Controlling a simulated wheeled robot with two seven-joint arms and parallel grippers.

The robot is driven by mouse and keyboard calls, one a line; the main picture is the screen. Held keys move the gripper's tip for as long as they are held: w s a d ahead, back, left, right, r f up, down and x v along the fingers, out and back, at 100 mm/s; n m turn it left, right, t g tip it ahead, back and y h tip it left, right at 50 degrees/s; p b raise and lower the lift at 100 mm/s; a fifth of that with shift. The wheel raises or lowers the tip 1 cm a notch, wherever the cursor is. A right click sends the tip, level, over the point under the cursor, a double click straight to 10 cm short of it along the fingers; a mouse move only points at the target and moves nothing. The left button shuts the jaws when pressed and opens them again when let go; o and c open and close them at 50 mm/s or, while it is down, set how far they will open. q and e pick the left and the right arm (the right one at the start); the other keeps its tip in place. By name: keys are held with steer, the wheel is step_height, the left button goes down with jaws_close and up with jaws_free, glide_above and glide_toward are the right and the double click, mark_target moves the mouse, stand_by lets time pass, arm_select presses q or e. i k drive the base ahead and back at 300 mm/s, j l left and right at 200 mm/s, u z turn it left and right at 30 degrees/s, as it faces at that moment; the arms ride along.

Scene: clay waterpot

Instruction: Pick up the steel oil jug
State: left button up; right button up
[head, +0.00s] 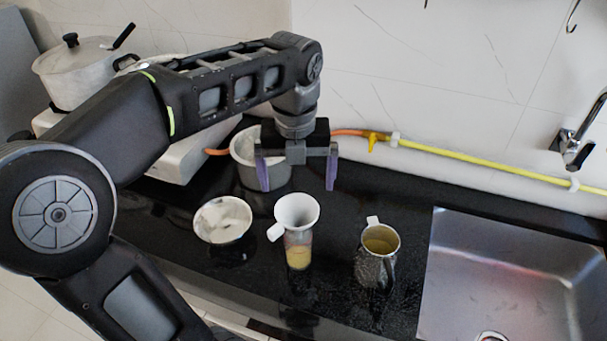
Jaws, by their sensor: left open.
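The steel oil jug (376,266) stands upright on the black counter, left of the sink. Its mouth faces up and shows something yellowish inside, and a small light tab or handle sticks up at its rim. My left gripper (297,182) is open and empty, pointing down with its two purple-padded fingers spread. It hangs above and behind a white funnel, to the upper left of the jug and apart from it. My right gripper does not show.
A white funnel (296,211) sits on a glass (298,250) with yellow liquid, left of the jug. A metal bowl (222,220) and a grey pot (245,160) stand further left. A steel sink (500,262) lies right. A yellow hose (470,161) runs along the wall.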

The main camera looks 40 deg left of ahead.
mark_target(376, 256)
steer(key=k, duration=1)
